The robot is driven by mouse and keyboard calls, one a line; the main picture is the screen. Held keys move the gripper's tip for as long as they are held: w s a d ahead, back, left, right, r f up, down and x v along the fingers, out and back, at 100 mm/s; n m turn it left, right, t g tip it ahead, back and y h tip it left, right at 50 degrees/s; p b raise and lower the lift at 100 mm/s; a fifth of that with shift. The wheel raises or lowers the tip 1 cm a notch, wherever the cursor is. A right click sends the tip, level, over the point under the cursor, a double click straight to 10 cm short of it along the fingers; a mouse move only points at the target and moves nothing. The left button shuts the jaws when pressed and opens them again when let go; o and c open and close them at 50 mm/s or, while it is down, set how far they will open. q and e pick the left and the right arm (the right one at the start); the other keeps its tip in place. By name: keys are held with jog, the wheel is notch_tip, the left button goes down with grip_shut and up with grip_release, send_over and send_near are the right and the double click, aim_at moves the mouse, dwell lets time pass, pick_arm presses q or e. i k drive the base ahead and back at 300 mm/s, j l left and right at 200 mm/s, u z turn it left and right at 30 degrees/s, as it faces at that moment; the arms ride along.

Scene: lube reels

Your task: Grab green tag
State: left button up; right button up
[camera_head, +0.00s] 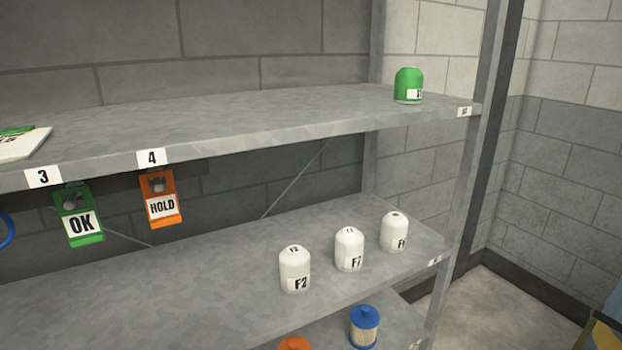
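A green tag (80,217) marked "OK" hangs from a hook under the front edge of the upper shelf, below the label 3. Beside it to the right, an orange tag (161,199) marked "HOLD" hangs below the label 4. The two tags are apart from each other. Neither of my grippers shows in the head view.
The upper shelf (260,115) carries a green canister (408,85) at right and a white, partly green item (22,143) at left. The lower shelf (180,285) holds white canisters (295,269). A blue-topped canister (364,327) stands below. A blue ring (6,230) is cut off at left.

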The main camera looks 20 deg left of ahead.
aim_at(83, 227)
jog(key=i+l+u, duration=0.15)
jog(key=u, duration=0.3)
jog(key=i+l+u, duration=0.1)
jog(key=l+u, duration=0.3)
jog(key=i+l+u, duration=0.1)
jog(key=u, duration=0.35)
jog(key=l+u, duration=0.4)
